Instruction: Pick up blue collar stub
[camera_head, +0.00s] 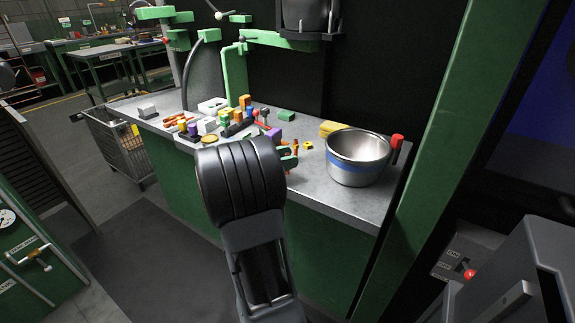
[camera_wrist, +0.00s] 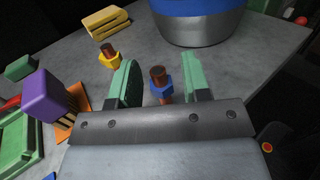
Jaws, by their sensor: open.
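The blue collar stub (camera_wrist: 160,88) is a short brown peg with a blue collar. It stands upright between the two green fingers of my gripper (camera_wrist: 162,82) in the wrist view. There is a visible gap on both sides, wider toward the right finger, and the stub's lower end is hidden behind the gripper body. My gripper is open. In the head view my gripper (camera_head: 289,157) is at the bench's front edge, partly hidden behind my arm; I cannot clearly make out the blue collar there.
A yellow collar stub (camera_wrist: 109,57) stands left of and beyond the fingers. A steel bowl with a blue band (camera_head: 357,160) is to the right. Yellow blocks (camera_wrist: 105,22) lie behind; a purple-topped item (camera_wrist: 48,95) is left. Clutter covers the bench's left part.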

